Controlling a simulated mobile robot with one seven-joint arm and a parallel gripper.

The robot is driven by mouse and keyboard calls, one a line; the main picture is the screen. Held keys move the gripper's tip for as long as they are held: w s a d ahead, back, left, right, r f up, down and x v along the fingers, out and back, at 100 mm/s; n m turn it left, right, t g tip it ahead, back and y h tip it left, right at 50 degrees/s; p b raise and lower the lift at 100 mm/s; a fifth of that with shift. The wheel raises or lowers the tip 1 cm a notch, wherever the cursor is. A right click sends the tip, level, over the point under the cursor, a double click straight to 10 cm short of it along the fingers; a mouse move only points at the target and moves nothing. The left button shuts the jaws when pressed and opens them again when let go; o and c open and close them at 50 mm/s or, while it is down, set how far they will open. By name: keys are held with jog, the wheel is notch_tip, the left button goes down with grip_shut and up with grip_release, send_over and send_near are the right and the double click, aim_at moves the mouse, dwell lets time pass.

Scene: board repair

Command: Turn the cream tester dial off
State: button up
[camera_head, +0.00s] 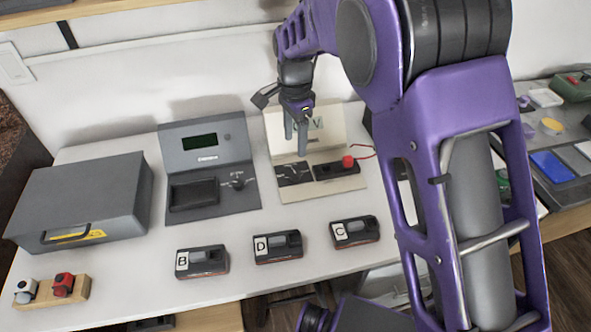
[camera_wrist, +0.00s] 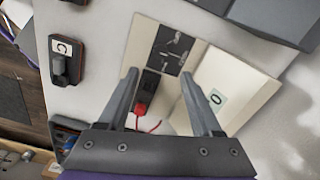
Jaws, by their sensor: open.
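The cream tester (camera_head: 273,124) stands at the back of the table, with an upright panel and a flat base. It also shows in the wrist view (camera_wrist: 247,75). Its black dial plate (camera_wrist: 172,48) has pale markings and a small dial; which way the dial points is too small to tell. My gripper (camera_head: 296,146) is open and empty, fingers pointing down above the tester's base, partly hiding the panel. In the wrist view the fingertips (camera_wrist: 158,74) are spread on either side of the tester's black strip, just short of the dial plate. No contact with the dial shows.
A red plug (camera_head: 348,161) with a red wire (camera_wrist: 141,108) sits on the tester's base near my fingers. A grey tester (camera_head: 208,150) with its own dial is to the left. Modules B (camera_head: 203,261), D (camera_head: 278,246) and C (camera_head: 354,231) lie in front.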

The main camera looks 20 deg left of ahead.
aim_at(295, 174)
notch_tip(295, 174, down, 11)
jog(key=shift+b, duration=0.75)
grip_shut()
